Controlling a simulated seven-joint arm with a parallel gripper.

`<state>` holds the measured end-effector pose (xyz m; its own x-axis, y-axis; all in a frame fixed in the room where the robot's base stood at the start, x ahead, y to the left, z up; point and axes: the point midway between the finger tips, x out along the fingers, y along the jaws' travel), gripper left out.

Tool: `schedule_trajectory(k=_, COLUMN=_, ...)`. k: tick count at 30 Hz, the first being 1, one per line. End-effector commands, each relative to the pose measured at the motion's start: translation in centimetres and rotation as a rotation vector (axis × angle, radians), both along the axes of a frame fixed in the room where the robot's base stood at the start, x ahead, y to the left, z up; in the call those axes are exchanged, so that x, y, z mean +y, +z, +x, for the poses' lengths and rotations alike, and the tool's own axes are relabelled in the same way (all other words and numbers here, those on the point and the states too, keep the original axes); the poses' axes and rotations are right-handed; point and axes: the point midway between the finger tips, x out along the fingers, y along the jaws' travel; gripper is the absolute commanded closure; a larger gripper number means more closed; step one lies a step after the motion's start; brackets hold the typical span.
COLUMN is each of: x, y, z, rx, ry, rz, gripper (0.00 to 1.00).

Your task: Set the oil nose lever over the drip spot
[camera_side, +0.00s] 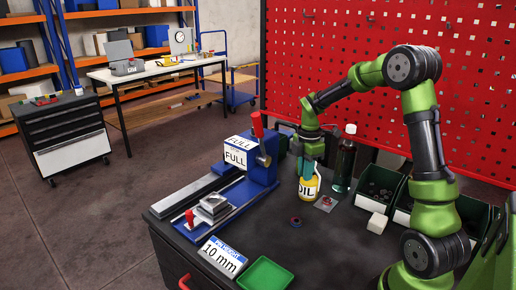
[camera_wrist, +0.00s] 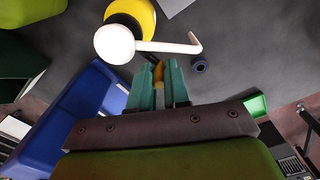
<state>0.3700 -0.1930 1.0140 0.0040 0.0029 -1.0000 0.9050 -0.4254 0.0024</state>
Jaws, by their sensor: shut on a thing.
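The oil can (camera_side: 308,188), yellow with an OIL label, stands upright near the table's middle in the side view. In the wrist view its yellow body (camera_wrist: 132,14) shows beyond a round white cap (camera_wrist: 114,44). A white nose (camera_wrist: 172,46) runs right from the cap and bends at its tip. My gripper (camera_side: 308,163) is at the can's top. In the wrist view its teal fingers (camera_wrist: 160,80) are closed on a small yellow lever piece (camera_wrist: 158,72). A small dark ring (camera_wrist: 199,66) lies below and right of the nose tip; the side view shows a ring (camera_side: 296,222) too. I cannot tell which mark is the drip spot.
A dark bottle (camera_side: 344,160) stands close behind the can. A blue vice (camera_side: 250,185) is left; a green tray (camera_side: 265,274) is in front. Dark parts bins (camera_side: 380,185) stand right.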

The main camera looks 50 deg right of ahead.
Motion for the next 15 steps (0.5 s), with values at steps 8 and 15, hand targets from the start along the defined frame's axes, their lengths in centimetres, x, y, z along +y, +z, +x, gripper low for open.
schedule_trajectory(k=8, x=-1.1, y=-0.6, z=-1.9, rx=0.013, ry=0.258, rz=-0.005, gripper=1.0)
schedule_trajectory(k=15, x=-1.7, y=-0.6, z=-2.7, rx=0.013, ry=0.461, rz=-0.004, gripper=1.0)
